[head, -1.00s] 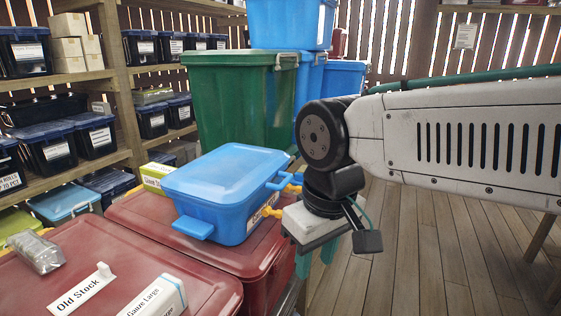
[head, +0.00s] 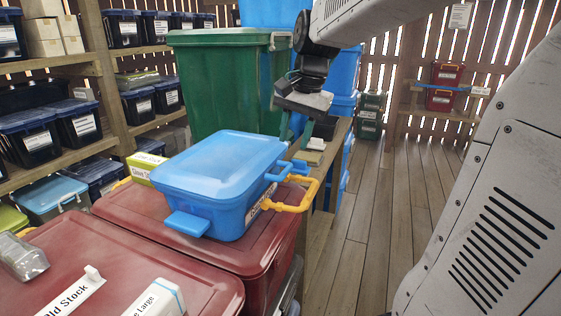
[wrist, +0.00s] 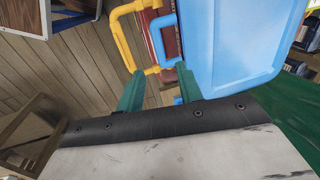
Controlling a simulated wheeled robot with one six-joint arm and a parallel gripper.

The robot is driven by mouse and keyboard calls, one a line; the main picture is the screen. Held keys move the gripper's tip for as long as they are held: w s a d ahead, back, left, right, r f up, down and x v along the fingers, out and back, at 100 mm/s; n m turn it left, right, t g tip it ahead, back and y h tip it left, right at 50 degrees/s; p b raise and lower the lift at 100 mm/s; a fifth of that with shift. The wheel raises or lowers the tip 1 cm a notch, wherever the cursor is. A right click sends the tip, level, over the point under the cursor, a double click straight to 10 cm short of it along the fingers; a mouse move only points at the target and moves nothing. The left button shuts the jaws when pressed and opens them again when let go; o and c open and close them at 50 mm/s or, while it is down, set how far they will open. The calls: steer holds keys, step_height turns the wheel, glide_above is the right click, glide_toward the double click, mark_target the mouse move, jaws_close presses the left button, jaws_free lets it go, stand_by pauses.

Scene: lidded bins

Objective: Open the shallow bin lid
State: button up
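The shallow blue bin (head: 232,217) sits on a dark red bin, its lighter blue lid (head: 222,157) lying flat on top. A blue tab (head: 187,223) sticks out at its near left, and another blue loop (head: 278,172) at its right side. A yellow handle (head: 303,198) juts out from the right side. My gripper (head: 295,130) is beyond the bin's far right corner, apart from it. In the wrist view my gripper (wrist: 160,82) has its two green fingers spread and empty, with the yellow handle (wrist: 122,40) and the lid (wrist: 235,45) ahead.
The red bin (head: 125,218) under the blue bin has another red lid (head: 120,265) in front, bearing labels and a small packet. A tall green bin (head: 225,85) stands behind. Shelves (head: 110,75) of lidded bins line the left. The wooden floor (head: 400,190) at right is open.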

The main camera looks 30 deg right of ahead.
mark_target(287, 168)
steer(key=f, duration=0.5)
steer(key=w+f, duration=0.1)
steer(key=f, duration=0.1)
steer(key=shift+w+a+f, duration=0.1)
steer(key=shift+a+f, duration=0.1)
steer(key=shift+a, duration=0.2)
jaws_close()
